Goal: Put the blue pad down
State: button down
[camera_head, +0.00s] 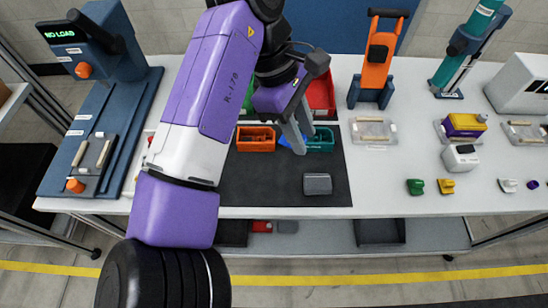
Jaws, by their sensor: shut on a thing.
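My gripper (300,140) points down over the back part of the dark mat (265,190), between an orange bin (256,139) and a teal bin (321,140). It is shut on the blue pad (284,142), a small blue patch of which shows at the left of the fingers. The rest of the pad is hidden behind the fingers. I cannot tell whether the pad touches the mat or hangs just above it.
A grey block (317,184) lies on the mat's front right. A red bin (320,95) stands behind my gripper. An orange upright device (377,60), clear trays (373,130) and small coloured pieces (415,187) are to the right. The mat's front middle is clear.

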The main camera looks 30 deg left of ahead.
jog(key=s+a+r+n+t, duration=0.2)
jog(key=s+a+r+n, duration=0.1)
jog(key=s+a+n, duration=0.25)
jog(key=b, duration=0.3)
send_over(266, 186)
jog(key=s+a, duration=0.1)
jog(key=shift+y, duration=0.3)
notch_tip(266, 186, down, 14)
jog(key=shift+a+f, duration=0.15)
jog(key=shift+m, duration=0.25)
jog(key=shift+f+p, duration=0.4)
jog(key=shift+f, duration=2.35)
jog(key=shift+f, duration=0.1)
jog(key=c, duration=1)
grip_release()
jog(key=shift+c, duration=0.2)
jog(key=v, duration=1.2)
jog(key=shift+p, duration=0.35)
